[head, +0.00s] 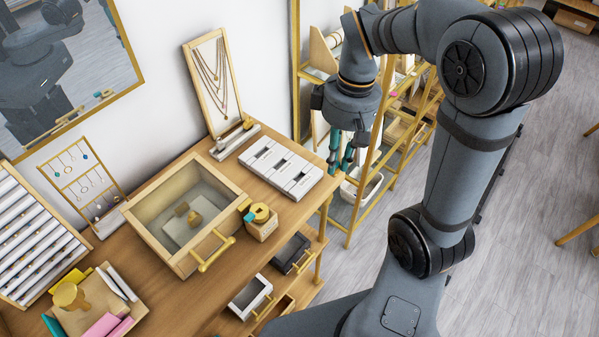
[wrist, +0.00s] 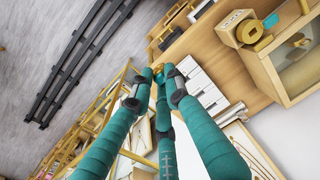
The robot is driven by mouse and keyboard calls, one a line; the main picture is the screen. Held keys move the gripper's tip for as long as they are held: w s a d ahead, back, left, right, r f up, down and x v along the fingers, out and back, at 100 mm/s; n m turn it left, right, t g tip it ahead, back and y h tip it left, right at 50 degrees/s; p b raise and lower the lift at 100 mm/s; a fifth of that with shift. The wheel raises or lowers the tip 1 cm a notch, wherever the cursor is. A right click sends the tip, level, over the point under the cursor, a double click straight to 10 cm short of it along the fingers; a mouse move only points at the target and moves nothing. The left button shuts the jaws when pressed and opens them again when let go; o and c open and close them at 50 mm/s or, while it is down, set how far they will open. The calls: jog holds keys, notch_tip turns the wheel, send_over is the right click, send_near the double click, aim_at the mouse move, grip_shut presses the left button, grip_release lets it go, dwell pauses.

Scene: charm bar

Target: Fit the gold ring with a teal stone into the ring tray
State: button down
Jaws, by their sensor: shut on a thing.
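My gripper (head: 341,168) hangs just off the right end of the wooden counter, pointing down. In the wrist view its teal fingers (wrist: 160,80) come together at the tips. A small gold thing (wrist: 158,71) shows at the tips, seemingly the gold ring; its teal stone cannot be made out. A white tray with three slotted sections (head: 280,168) lies on the counter, left of my gripper. A wooden rack with rows of white rolls (head: 35,240) stands at the far left. I cannot tell for certain which of these two is the ring tray.
A necklace frame (head: 212,80) and an earring stand (head: 82,185) stand behind. Wooden shelving (head: 385,140) is close to my gripper.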

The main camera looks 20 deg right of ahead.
jog(key=w+a+f, duration=0.1)
jog(key=w+f, duration=0.1)
jog(key=w+a+f+p, duration=0.1)
jog(key=w+a+f, duration=0.1)
jog(key=w, duration=0.1)
jog(key=w+a+f+p, duration=0.1)
jog(key=w+a+f, duration=0.1)
jog(key=w, duration=0.1)
jog(key=shift+w+a, duration=0.25)
jog(key=shift+w+f, duration=0.1)
jog(key=shift+f, duration=0.05)
notch_tip(320, 180, down, 3)
jog(key=shift+f+p, duration=0.1)
jog(key=shift+p, duration=0.5)
jog(key=shift+f, duration=0.45)
jog(key=shift+a+f, duration=0.1)
jog(key=shift+f+b, duration=0.1)
jog(key=shift+b, duration=0.2)
jog(key=c, duration=1.7)
grip_release()
jog(key=r, duration=0.8)
jog(key=d+r, duration=0.1)
jog(key=r, duration=0.3)
jog(key=shift+w+r, duration=0.1)
jog(key=shift+r, duration=0.15)
